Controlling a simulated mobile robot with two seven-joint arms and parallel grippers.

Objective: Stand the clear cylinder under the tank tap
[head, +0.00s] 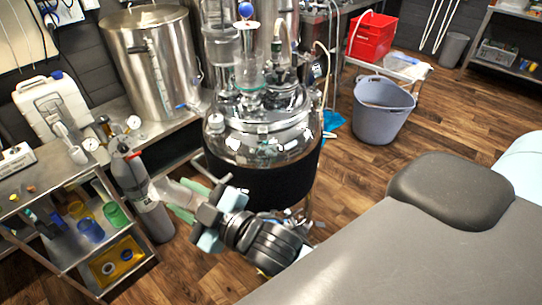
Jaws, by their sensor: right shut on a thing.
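My right gripper (199,196) reaches in from the lower right, in front of the big glossy vessel. It is shut on the clear cylinder (172,191), which juts out to the left of the fingers and looks tilted well away from upright. The fingers hide part of the cylinder. The steel tank (135,62) with a sight tube stands on the bench at the upper left. Its tap (188,105), with a blue handle, sticks out at the lower right of the tank, well above and behind my gripper in the picture. My left gripper is out of view.
A grey gas bottle (150,212) stands on the floor close left of the cylinder. The glossy vessel (262,145) is right behind my gripper. A white jerrycan (55,110) stands left of the tank. A metal shelf (128,274) with coloured cups is at lower left.

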